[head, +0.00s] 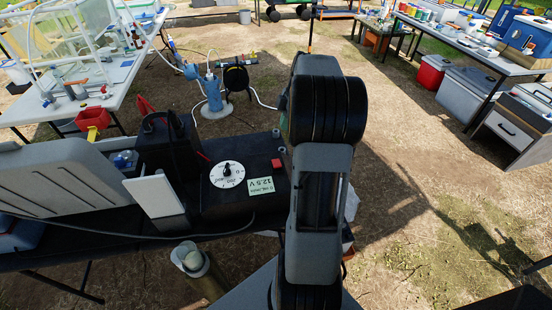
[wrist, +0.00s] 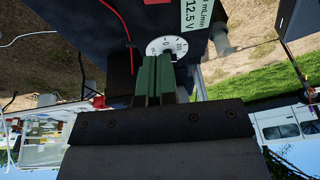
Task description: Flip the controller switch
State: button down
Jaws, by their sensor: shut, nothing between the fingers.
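The controller is a dark box (head: 215,200) on the black table in the head view. Its top has a round white dial (head: 227,174) with a black knob, a pale label (head: 261,185) reading 12.5 V and a small red square part (head: 276,163). I cannot tell for sure whether that red part is the switch. In the wrist view the dial (wrist: 167,43) and label (wrist: 196,14) sit just beyond my gripper (wrist: 155,60). Its green fingers are together and empty, and overlap the dial's lower edge. Contact cannot be told. My arm hides the gripper in the head view.
A white panel (head: 154,196) and a grey case (head: 62,180) stand left of the controller. Cables run around it. A blue cylinder (head: 213,95) and a black reel (head: 236,78) stand behind. Equipment tables flank open dirt ground on both sides.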

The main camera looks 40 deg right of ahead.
aim_at(276, 164)
jog(key=x, duration=0.8)
jog(key=s+p+x, duration=0.1)
jog(key=x, duration=0.3)
jog(key=shift+w+d+f, duration=0.1)
jog(key=shift+d+f, duration=0.1)
jog(key=shift+f, duration=0.85)
